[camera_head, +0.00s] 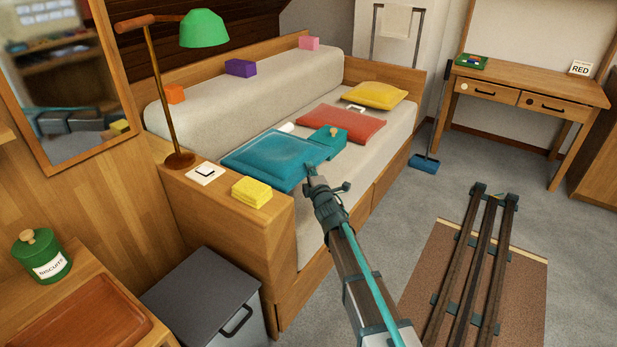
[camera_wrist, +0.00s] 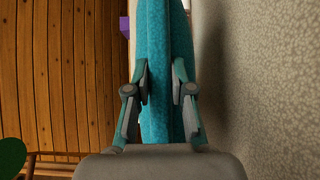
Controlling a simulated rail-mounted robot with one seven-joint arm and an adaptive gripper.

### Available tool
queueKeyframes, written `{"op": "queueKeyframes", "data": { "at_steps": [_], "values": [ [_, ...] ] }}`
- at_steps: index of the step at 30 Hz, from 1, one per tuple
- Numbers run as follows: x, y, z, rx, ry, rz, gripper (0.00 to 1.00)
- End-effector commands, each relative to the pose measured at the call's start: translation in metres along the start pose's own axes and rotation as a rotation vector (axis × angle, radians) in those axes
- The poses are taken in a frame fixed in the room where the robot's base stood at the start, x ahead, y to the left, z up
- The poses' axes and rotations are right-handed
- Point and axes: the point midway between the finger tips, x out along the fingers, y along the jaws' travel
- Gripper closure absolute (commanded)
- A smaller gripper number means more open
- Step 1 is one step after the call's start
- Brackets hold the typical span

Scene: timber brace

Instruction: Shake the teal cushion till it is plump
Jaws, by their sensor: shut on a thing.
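The teal cushion (camera_head: 262,158) is at the near left end of the daybed seat, roughly flat. I cannot tell whether it rests on the seat or is slightly raised. My gripper (camera_head: 311,177) is at its near right corner. In the wrist view the cushion (camera_wrist: 153,35) runs edge-on between the two fingers, and my gripper (camera_wrist: 162,82) is shut on it. The cushion's far side is hidden there.
A teal box with a knob (camera_head: 328,137) sits close behind the cushion. Red (camera_head: 341,124) and yellow (camera_head: 375,95) cushions lie farther along the seat. A green lamp (camera_head: 204,28) and yellow cloths (camera_head: 251,192) stand on the left ledge. Floor to the right is partly clear.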

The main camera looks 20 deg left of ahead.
Motion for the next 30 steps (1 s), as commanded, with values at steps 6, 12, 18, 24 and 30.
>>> {"op": "queueKeyframes", "data": {
  "at_steps": [6,12,18,24,30],
  "values": [
    [0.000,0.039,0.000,0.001,0.001,0.002,1.00],
    [0.000,0.067,0.000,0.001,0.000,0.002,1.00],
    [0.000,0.095,0.000,0.000,0.001,0.001,1.00],
    [0.000,0.122,0.000,0.002,0.001,0.001,1.00],
    [0.000,0.144,0.000,0.001,0.001,0.001,1.00]
  ]
}}
